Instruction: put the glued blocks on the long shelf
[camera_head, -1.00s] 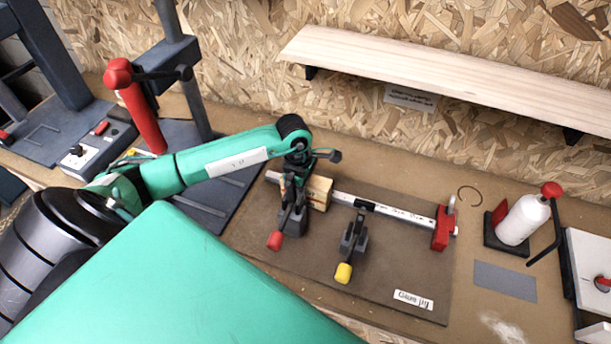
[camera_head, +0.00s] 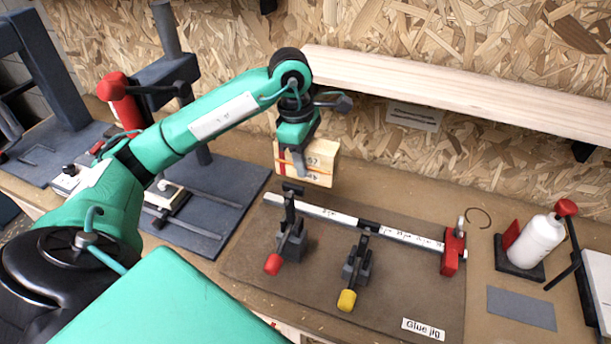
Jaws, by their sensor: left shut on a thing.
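The glued blocks (camera_head: 318,164) are pale wood with a dark glue line and a red mark on the front face. My left gripper (camera_head: 297,160) is shut on them from above and holds them in the air over the back left of the glue jig (camera_head: 388,285). The long shelf (camera_head: 450,93), a pale plank on the chipboard wall, is to the right of and above the blocks. Its visible top is bare. My right gripper is not in view.
The jig carries a red-tipped clamp (camera_head: 285,245), a yellow-tipped clamp (camera_head: 354,275) and a white rail (camera_head: 400,236) with a red end stop. A white bottle (camera_head: 535,241) stands right. A press (camera_head: 165,85) with a red handle stands left.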

